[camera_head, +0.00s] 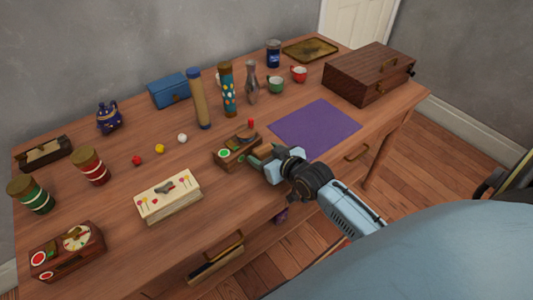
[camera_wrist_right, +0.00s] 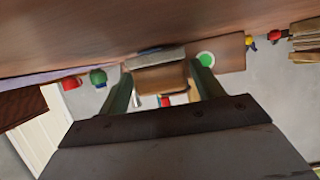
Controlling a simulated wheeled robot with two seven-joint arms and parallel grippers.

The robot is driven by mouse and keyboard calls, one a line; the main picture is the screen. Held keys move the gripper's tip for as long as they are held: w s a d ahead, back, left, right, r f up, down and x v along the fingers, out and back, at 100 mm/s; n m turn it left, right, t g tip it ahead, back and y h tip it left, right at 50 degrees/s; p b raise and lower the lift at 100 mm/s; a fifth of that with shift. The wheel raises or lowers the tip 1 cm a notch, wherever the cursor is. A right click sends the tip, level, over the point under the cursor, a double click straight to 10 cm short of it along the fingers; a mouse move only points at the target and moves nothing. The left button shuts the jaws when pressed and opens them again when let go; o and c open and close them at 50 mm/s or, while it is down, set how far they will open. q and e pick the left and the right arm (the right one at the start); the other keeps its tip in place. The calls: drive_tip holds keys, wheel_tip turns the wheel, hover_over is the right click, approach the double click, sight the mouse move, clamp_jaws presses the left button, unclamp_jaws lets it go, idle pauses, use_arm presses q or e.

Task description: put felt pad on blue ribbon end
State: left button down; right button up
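My right gripper (camera_head: 264,154) is low over the table's front part, beside a small wooden box with a green button (camera_head: 226,153). In the right wrist view the gripper (camera_wrist_right: 163,88) has its two green fingers against the sides of a brown block with a grey layer (camera_wrist_right: 160,76). I take this block to be the felt pad. In the head view only a bit of brown shows between the fingers. I cannot make out a blue ribbon end in either view. My left gripper is not in view.
A purple mat (camera_head: 315,127) lies bare to the right, with a brown case (camera_head: 368,73) behind it. A cream box (camera_head: 169,196) stands to the left. Tall tubes (camera_head: 199,98), a blue chest (camera_head: 168,91) and cups stand behind. A drawer (camera_head: 216,262) is open below the front edge.

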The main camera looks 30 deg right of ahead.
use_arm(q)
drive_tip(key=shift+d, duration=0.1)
use_arm(e)
drive_tip(key=shift+o, duration=0.5)
drive_tip(key=shift+r, duration=0.1)
drive_tip(key=shift+s+r, duration=0.1)
drive_tip(key=shift+r, duration=0.05)
drive_tip(key=p+v, duration=0.2)
drive_tip(key=v, duration=0.8)
drive_tip(key=shift+s+p, duration=0.2)
drive_tip(key=shift+p, duration=0.15)
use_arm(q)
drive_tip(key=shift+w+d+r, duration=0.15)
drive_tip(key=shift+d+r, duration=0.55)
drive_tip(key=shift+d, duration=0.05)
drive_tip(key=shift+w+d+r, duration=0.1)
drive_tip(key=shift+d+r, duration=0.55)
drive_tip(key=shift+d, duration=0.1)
use_arm(e)
drive_tip(key=shift+s+d+r, duration=0.1)
drive_tip(key=shift+s+r, duration=0.2)
drive_tip(key=shift+s, duration=0.35)
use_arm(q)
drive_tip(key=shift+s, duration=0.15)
use_arm(e)
drive_tip(key=shift+f, duration=0.1)
